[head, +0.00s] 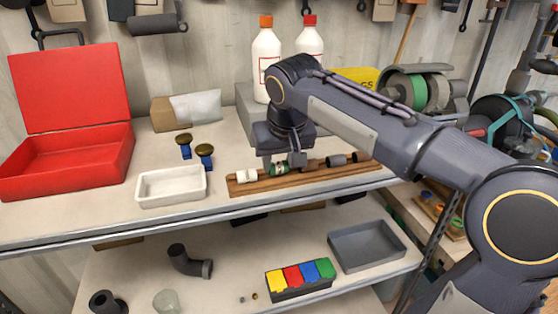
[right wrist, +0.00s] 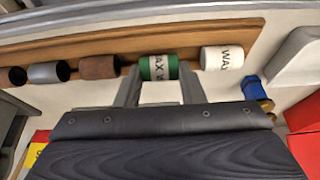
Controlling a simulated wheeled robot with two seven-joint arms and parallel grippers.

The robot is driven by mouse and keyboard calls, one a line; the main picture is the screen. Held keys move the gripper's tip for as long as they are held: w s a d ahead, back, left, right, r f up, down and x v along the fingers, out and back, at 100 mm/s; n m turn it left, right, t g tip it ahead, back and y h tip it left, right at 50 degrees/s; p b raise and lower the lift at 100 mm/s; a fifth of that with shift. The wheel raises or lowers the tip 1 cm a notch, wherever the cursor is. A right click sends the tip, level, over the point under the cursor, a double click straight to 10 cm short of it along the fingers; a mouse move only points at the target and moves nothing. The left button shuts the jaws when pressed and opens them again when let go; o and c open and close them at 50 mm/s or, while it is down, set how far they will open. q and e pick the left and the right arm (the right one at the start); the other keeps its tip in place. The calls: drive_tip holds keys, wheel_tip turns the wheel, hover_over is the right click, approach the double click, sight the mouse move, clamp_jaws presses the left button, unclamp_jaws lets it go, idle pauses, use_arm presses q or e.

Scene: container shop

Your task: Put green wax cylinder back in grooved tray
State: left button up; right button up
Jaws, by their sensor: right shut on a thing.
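The green wax cylinder (head: 278,170) has a white label band and lies sideways at the grooved tray, in line with the other cylinders. It also shows in the right wrist view (right wrist: 158,67). The grooved tray (head: 325,179) is a long brown wooden strip on the upper shelf; it spans the right wrist view (right wrist: 190,38). My right gripper (head: 283,164) points down over the tray and is shut on the green cylinder, one finger on each end side (right wrist: 158,88). I cannot tell whether the cylinder rests fully in its groove. My left gripper is not in view.
A white wax cylinder (head: 246,175) lies left of the green one; a rusty-brown (right wrist: 100,67) and a grey cylinder (head: 336,160) lie on its other side. A white bin (head: 172,203), two blue-and-brass items (head: 185,146) and an open red box (head: 68,185) stand left. Bottles (head: 266,60) stand behind.

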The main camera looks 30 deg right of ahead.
drive_tip(key=shift+f, duration=0.25)
drive_tip(key=shift+f, duration=0.2)
drive_tip(key=o, duration=1)
drive_tip(key=shift+c, duration=0.2)
drive_tip(key=shift+r, duration=0.2)
